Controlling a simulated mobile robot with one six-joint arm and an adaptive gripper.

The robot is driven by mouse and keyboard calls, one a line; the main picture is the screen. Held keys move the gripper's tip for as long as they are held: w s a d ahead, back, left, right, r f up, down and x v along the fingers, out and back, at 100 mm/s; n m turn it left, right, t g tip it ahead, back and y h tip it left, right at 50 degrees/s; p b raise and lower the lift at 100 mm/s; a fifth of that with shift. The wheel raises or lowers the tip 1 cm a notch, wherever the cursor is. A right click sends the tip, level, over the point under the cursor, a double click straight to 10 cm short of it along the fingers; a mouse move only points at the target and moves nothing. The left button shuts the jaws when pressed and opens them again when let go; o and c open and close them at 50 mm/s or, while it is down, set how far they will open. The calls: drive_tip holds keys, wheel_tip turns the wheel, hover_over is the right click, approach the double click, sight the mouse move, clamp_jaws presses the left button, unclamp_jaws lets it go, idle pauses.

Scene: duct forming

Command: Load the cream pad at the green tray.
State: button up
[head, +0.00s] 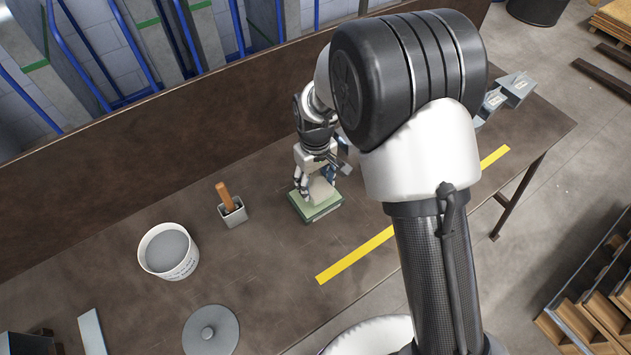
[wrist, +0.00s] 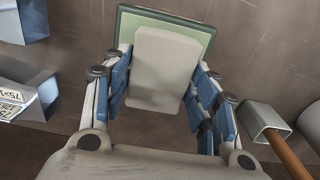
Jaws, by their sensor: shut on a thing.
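The cream pad (head: 322,190) is between the fingers of my gripper (head: 313,184), which is shut on it. In the wrist view the pad (wrist: 164,68) is a pale block with blue-padded fingers on both sides of my gripper (wrist: 162,88). The green tray (head: 318,213) lies on the brown bench, directly under the pad. Its green rim (wrist: 200,38) shows around the pad's far end in the wrist view. Whether the pad touches the tray floor cannot be told, and the pad hides much of the tray.
A small grey holder (head: 234,215) with an orange-brown handle (head: 225,196) stands left of the tray. A white bucket (head: 170,253) and a round grey lid (head: 210,331) are farther left. A yellow strip (head: 357,256) marks the bench. Grey metal pieces (head: 515,90) sit at right.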

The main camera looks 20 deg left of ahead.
sight(316, 183)
drive_tip(key=shift+r+p, duration=1.35)
drive_tip(key=shift+r, duration=0.8)
